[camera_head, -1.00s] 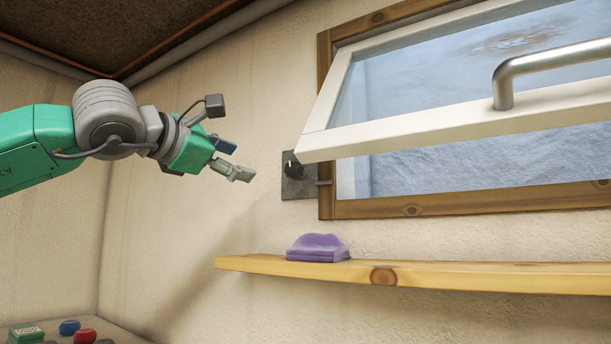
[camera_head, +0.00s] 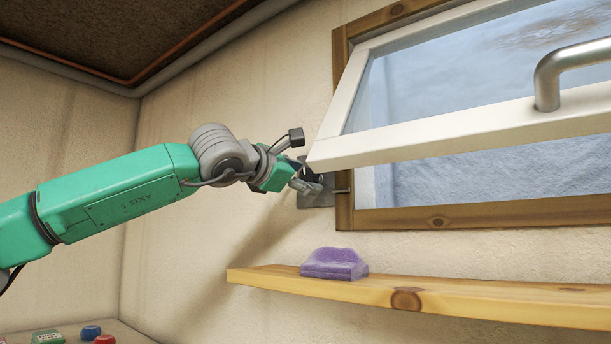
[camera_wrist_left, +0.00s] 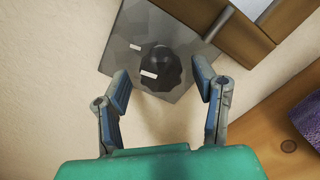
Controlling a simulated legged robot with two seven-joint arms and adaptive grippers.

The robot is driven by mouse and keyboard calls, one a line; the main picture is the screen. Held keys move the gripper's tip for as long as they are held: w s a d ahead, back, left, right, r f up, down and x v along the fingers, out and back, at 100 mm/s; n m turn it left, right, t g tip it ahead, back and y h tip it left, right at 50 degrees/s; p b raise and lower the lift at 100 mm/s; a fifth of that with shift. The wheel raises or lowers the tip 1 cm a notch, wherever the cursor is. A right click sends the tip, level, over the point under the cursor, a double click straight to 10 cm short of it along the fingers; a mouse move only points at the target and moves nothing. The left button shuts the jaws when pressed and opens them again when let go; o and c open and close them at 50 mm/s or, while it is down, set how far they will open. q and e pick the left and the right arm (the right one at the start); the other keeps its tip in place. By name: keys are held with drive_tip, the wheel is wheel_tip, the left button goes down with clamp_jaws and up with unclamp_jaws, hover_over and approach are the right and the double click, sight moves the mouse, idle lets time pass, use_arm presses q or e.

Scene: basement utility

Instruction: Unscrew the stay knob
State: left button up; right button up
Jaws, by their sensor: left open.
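The stay knob (camera_wrist_left: 160,68) is black with a white mark and sits on a grey metal plate (camera_wrist_left: 128,48) in the left wrist view. In the head view the plate (camera_head: 318,198) is on the wall left of the window frame, and my gripper mostly hides the knob. My left gripper (camera_wrist_left: 162,92) is open, with one finger on each side of the knob's near part. A gap shows between each finger and the knob. In the head view the left gripper (camera_head: 313,183) is at the plate, below the sash corner. My right gripper is not in view.
The tilted white window sash (camera_head: 440,130) hangs just above and right of my gripper. A wooden frame (camera_head: 440,217) surrounds the window. A wooden shelf (camera_head: 470,303) with a folded purple cloth (camera_head: 335,263) is below. Small coloured objects (camera_head: 91,332) lie at the lower left.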

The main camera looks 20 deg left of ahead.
use_arm(q)
drive_tip(key=shift+w+d+r, duration=0.1)
drive_tip(key=shift+w+d, duration=0.35)
drive_tip(key=shift+d, duration=0.25)
drive_tip(key=shift+w+a, duration=0.15)
drive_tip(key=shift+a, duration=0.1)
drive_tip(key=shift+w+a, duration=0.1)
drive_tip(key=shift+a, duration=0.15)
drive_tip(key=c, duration=1.2)
drive_tip(key=shift+o, duration=0.2)
drive_tip(key=shift+d, duration=0.1)
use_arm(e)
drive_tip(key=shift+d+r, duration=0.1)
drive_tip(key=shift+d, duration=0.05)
